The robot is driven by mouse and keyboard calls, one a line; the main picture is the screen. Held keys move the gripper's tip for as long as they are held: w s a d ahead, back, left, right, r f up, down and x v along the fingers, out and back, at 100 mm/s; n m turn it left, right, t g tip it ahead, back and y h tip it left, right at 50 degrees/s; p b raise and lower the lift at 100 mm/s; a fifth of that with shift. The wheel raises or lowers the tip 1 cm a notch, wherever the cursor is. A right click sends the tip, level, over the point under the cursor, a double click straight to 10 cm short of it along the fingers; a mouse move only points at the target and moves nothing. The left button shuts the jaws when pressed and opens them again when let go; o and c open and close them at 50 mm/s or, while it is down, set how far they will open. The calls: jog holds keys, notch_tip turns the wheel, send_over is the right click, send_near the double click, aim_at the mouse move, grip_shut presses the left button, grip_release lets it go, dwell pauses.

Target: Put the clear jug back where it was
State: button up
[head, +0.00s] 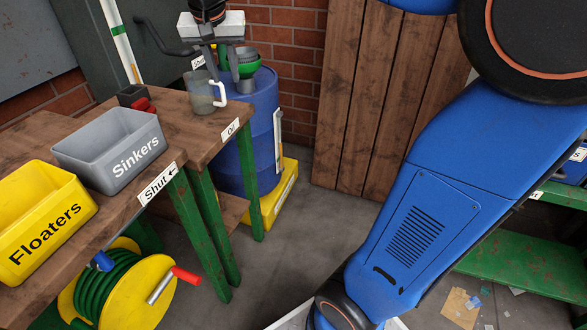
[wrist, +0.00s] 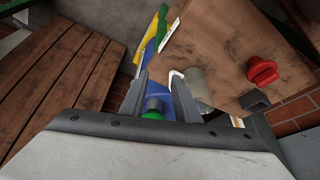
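The clear jug (head: 201,94), a see-through cup with a white handle, stands upright on the wooden table near its right end. It also shows in the wrist view (wrist: 198,88), just right of the right finger, with its handle towards the fingers. My gripper (head: 222,70) hangs above and behind the jug with its fingers pointing down. In the wrist view my gripper (wrist: 163,82) has its fingers apart, with nothing held between them. Whether a finger touches the jug cannot be told.
A blue barrel (head: 229,150) with a green funnel-like vessel (head: 248,70) on top stands beside the table. A red part (head: 144,106) and a dark block (head: 131,95) lie left of the jug. Grey "Sinkers" (head: 90,160) and yellow "Floaters" (head: 70,230) bins stand nearer.

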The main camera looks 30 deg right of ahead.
jog(key=s+d+f+n, duration=0.1)
jog(key=s+f+n, duration=0.1)
jog(key=s+f, duration=0.3)
jog(key=s+d+f+n+y, duration=0.1)
jog(key=s+f, duration=0.5)
jog(key=s, duration=0.7)
jog(key=s+d+f+n+t+y, duration=0.1)
jog(key=s+f+n, duration=0.2)
jog(key=s+f, duration=0.3)
jog(key=s, duration=0.3)
jog(key=shift+s+d+f, duration=0.15)
jog(key=shift+s+d, duration=0.15)
jog(key=shift+d, duration=0.1)
